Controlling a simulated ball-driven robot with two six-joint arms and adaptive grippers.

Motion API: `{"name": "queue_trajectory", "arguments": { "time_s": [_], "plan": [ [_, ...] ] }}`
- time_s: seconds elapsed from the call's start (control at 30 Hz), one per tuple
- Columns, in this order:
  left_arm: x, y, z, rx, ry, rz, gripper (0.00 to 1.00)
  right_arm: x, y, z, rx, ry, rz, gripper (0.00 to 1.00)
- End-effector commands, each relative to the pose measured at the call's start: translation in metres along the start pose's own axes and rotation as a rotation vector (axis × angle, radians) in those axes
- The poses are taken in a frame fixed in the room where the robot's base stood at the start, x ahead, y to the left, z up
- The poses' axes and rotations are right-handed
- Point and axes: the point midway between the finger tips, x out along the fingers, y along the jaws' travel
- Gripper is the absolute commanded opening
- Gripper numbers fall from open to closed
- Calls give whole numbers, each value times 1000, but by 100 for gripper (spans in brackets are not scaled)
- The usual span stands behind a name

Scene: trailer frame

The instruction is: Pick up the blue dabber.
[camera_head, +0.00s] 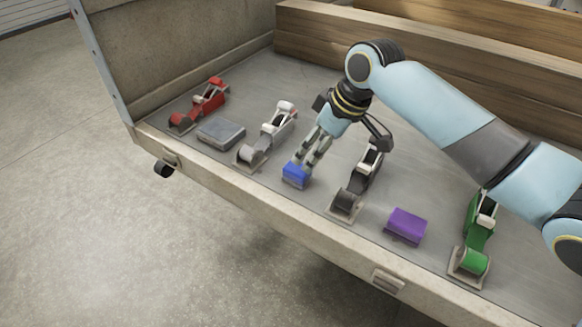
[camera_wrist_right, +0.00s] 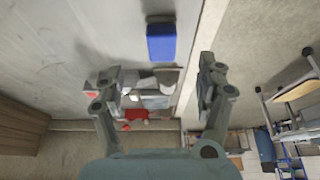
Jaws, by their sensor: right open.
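The blue dabber (camera_head: 295,175) is a small blue block on the grey trailer bed, between a grey tape dispenser and a black one. In the right wrist view the blue dabber (camera_wrist_right: 161,42) lies ahead of the fingertips, roughly in line with the gap between them. My right gripper (camera_head: 308,156) points down just behind and above the dabber; its fingers hide part of the bed there. In the wrist view my right gripper (camera_wrist_right: 160,70) has its two fingers wide apart with nothing held between them. My left gripper is not in view.
The grey dispenser (camera_head: 265,138) and black dispenser (camera_head: 361,180) stand close on either side. A purple block (camera_head: 406,226) and green dispenser (camera_head: 473,240) are to the right; a grey box (camera_head: 221,132) and red dispenser (camera_head: 203,103) to the left. Wooden beams (camera_head: 430,55) line the back.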

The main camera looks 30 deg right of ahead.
Motion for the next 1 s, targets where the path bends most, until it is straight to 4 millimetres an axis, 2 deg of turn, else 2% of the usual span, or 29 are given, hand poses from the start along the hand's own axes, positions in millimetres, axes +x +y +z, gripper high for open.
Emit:
{"name": "queue_trajectory", "arguments": {
  "time_s": [0.03, 0.1, 0.27, 0.37, 0.6, 0.73, 0.93, 1.0],
  "plan": [
    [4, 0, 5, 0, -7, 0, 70, 12, -2, 1, 3, -1, -4, 73],
    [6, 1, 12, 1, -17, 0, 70, 24, -2, 1, 3, -1, -4, 73],
    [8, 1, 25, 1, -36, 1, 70, 40, -2, 0, 2, -1, -2, 73],
    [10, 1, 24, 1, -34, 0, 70, 48, -2, -2, 1, 0, -1, 73],
    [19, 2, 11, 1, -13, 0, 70, 85, -2, -8, 2, -2, -1, 73],
    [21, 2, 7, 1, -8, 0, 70, 94, -2, -8, 1, -1, -1, 73],
    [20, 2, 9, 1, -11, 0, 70, 93, -1, -8, 0, -1, 0, 73],
    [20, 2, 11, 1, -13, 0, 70, 93, -1, -8, 0, -1, 0, 65]
  ]
}}
